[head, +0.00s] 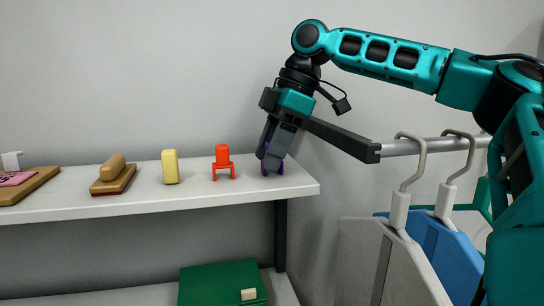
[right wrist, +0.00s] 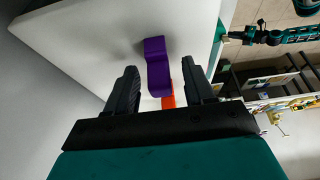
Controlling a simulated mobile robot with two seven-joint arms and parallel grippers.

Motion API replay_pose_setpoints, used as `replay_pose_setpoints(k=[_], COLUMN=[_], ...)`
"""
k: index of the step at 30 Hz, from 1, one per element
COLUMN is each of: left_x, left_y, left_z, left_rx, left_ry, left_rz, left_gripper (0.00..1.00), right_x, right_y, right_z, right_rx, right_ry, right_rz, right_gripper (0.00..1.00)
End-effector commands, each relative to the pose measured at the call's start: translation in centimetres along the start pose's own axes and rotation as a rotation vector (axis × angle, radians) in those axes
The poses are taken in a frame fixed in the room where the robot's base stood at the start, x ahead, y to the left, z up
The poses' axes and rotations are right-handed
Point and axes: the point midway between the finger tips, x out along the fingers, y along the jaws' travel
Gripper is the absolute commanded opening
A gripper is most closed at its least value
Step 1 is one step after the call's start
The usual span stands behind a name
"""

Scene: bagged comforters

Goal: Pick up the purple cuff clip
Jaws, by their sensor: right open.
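The purple cuff clip (head: 266,151) stands near the right end of the white shelf, mostly hidden behind my right gripper in the head view. The right wrist view shows the clip (right wrist: 156,66) more fully, ahead of the fingers and between their lines. My right gripper (head: 272,160) is open and points down at the clip; its two fingers also show in the right wrist view (right wrist: 160,85). I cannot tell whether a finger touches the clip. My left gripper is in neither view.
The white shelf (head: 75,206) also holds a red clip (head: 222,163), a yellow block (head: 170,167) and a wooden brush (head: 113,175) to the left. A rail (head: 430,147) with hangers and bags is at the right. A green box (head: 222,284) sits below.

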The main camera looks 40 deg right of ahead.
Motion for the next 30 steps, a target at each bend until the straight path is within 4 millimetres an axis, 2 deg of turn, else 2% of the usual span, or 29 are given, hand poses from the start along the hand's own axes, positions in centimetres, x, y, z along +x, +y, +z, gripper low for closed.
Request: replay_pose_setpoints(k=[3, 10, 27, 30], left_x=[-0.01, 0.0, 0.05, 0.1], left_y=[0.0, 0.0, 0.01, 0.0], left_z=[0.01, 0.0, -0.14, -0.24], left_rx=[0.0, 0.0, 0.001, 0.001], left_ry=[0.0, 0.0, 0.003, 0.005], left_rz=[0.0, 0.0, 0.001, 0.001], left_gripper=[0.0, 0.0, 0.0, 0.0], right_x=[1.06, 1.19, 1.14, 1.13], right_y=[0.0, 0.01, 0.01, 0.01], right_z=[0.04, 0.02, 0.0, 0.0], right_rx=[0.001, 0.001, 0.001, 0.001], right_ry=[0.0, 0.0, 0.0, 0.001], right_rz=[0.0, 0.002, 0.002, 0.002], right_gripper=[0.53, 0.53, 0.0, 0.0])
